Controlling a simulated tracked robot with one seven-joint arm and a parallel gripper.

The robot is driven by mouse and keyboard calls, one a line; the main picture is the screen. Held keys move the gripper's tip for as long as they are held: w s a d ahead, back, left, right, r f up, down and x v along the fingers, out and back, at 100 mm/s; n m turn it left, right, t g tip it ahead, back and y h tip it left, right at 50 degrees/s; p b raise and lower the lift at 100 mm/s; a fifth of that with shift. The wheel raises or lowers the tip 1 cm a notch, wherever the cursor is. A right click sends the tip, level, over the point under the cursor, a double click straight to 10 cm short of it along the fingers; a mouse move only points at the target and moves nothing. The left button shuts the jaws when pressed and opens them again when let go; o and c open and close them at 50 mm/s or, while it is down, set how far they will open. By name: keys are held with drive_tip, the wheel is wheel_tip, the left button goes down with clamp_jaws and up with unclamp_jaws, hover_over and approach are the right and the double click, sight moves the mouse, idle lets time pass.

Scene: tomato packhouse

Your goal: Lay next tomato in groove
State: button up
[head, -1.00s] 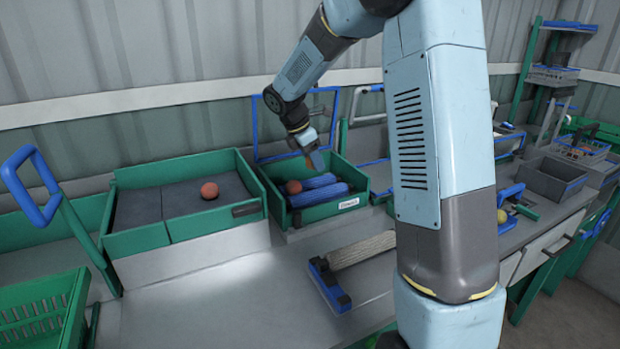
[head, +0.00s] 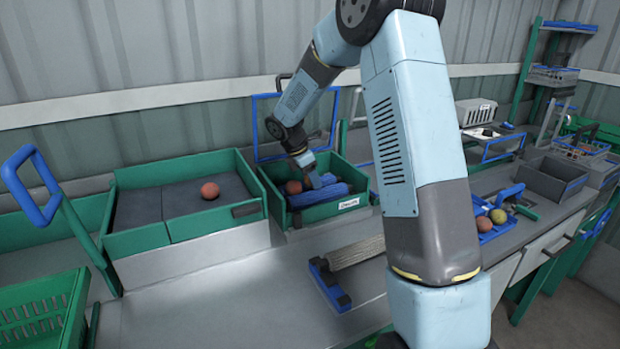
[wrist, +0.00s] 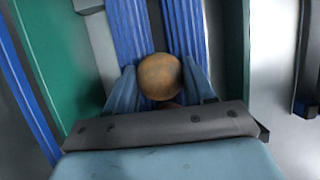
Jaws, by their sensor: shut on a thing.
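My gripper (head: 312,177) reaches down into a green-walled box (head: 322,212) with blue ribbed rolls in it. In the wrist view its two blue fingers (wrist: 160,88) are shut on an orange-brown tomato (wrist: 160,76). The held tomato is above the gap between two blue ribbed strips (wrist: 130,30); I cannot tell whether it touches them. In the head view the gripper mostly hides it. A reddish tomato (head: 293,187) lies in the box, just left of the gripper. A sliver of red shows below the held tomato in the wrist view.
Another red tomato (head: 210,191) lies on the grey floor of the wide green tray (head: 184,229) at left. A blue tray with round fruit (head: 497,216) stands right of my arm. A blue-ended brush-like tool (head: 330,284) lies on the bench in front.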

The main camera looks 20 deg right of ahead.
drive_tip(key=shift+s+f, duration=0.15)
drive_tip(key=shift+f, duration=0.3)
drive_tip(key=shift+s+f, duration=0.2)
drive_tip(key=shift+f, duration=0.1)
drive_tip(key=o, duration=0.7)
drive_tip(key=shift+w, duration=0.1)
drive_tip(key=shift+o, duration=0.2)
drive_tip(key=shift+w+r, duration=0.1)
drive_tip(key=shift+r, duration=0.55)
drive_tip(key=w+v, duration=0.1)
drive_tip(key=v, duration=1)
drive_tip(key=s+d+r+m, duration=0.1)
drive_tip(key=s+r+m, duration=0.3)
drive_tip(key=s+r, duration=0.35)
drive_tip(key=s+d+r+m+t+y, duration=0.1)
drive_tip(key=s+m+t+y, duration=0.1)
drive_tip(key=s+m, duration=0.6)
drive_tip(key=s+d+r+m+t+y, duration=0.1)
drive_tip(key=s+m, duration=0.7)
drive_tip(key=s, duration=1.5)
drive_tip(key=shift+s+d+r+t+y, duration=0.25)
drive_tip(key=shift+d+r+t+y, duration=0.05)
drive_tip(key=shift+d+t+y, duration=0.55)
